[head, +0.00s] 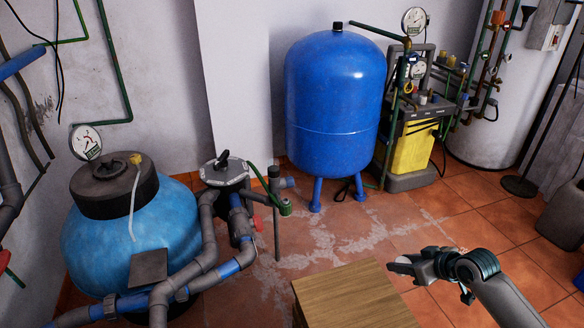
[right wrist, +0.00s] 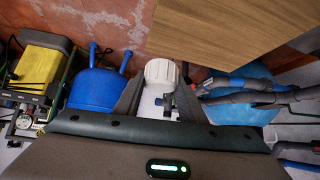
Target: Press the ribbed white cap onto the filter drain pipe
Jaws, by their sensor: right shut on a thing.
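My right gripper (head: 393,265) is at the lower right of the head view, above the floor beside the wooden top. In the right wrist view, its two dark fingers (right wrist: 160,98) are shut on the ribbed white cap (right wrist: 160,72). I cannot make out the cap in the head view. The light-blue filter tank (head: 130,225) with a dark lid stands at the left. Grey and blue pipes (head: 210,240) run beside it, apart from my gripper. I cannot tell which pipe end is the drain. My left gripper is not in view.
A wooden-topped block (head: 350,295) stands in the front middle, just left of my right gripper. A blue pressure tank (head: 335,95) on legs and a yellow pump unit (head: 415,148) stand behind. A white boiler (head: 495,110) is at the back right. Tiled floor between is clear.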

